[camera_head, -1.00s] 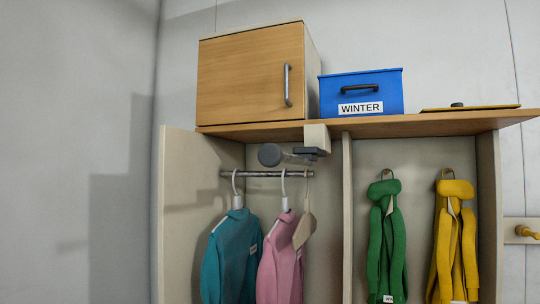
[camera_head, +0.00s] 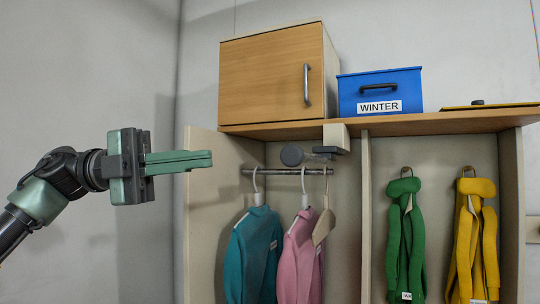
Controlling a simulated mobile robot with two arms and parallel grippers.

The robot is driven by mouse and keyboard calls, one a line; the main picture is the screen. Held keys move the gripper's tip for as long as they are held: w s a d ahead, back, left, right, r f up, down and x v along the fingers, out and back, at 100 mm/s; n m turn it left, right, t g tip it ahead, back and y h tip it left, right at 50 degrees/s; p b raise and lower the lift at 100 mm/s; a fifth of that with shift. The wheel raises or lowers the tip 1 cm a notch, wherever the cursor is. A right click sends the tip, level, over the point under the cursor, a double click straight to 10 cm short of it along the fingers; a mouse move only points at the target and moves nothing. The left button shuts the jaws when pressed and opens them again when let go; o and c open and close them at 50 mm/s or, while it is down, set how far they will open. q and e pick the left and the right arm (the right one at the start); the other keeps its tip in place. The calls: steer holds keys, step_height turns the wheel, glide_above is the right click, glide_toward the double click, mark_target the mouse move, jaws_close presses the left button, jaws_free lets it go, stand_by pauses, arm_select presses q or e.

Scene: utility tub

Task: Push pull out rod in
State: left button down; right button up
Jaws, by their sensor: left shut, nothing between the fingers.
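My left gripper (camera_head: 209,159) comes in from the left. It is shut and empty, pointing right, and its tips overlap the cabinet's left side panel (camera_head: 203,225) in the picture. A gap separates it from the round end. My right gripper is out of view.
A teal garment (camera_head: 252,255) and a pink garment (camera_head: 299,262) hang below the rail, with a bare hanger (camera_head: 323,226). A wooden cupboard (camera_head: 262,80) and blue WINTER box (camera_head: 380,91) stand on the shelf (camera_head: 440,122). Green (camera_head: 405,240) and yellow (camera_head: 476,240) garments hang at right.

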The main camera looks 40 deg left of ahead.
arm_select(q)
steer(key=w+f+p+x, duration=0.1)
steer(key=p+x, duration=0.7)
steer(key=x, duration=0.3)
steer(key=shift+a+m+y, duration=0.25)
steer(key=shift+m+y, duration=0.05)
steer(key=shift+y, duration=0.1)
steer(key=shift+s+r, duration=0.1)
steer(key=shift+p, duration=0.3)
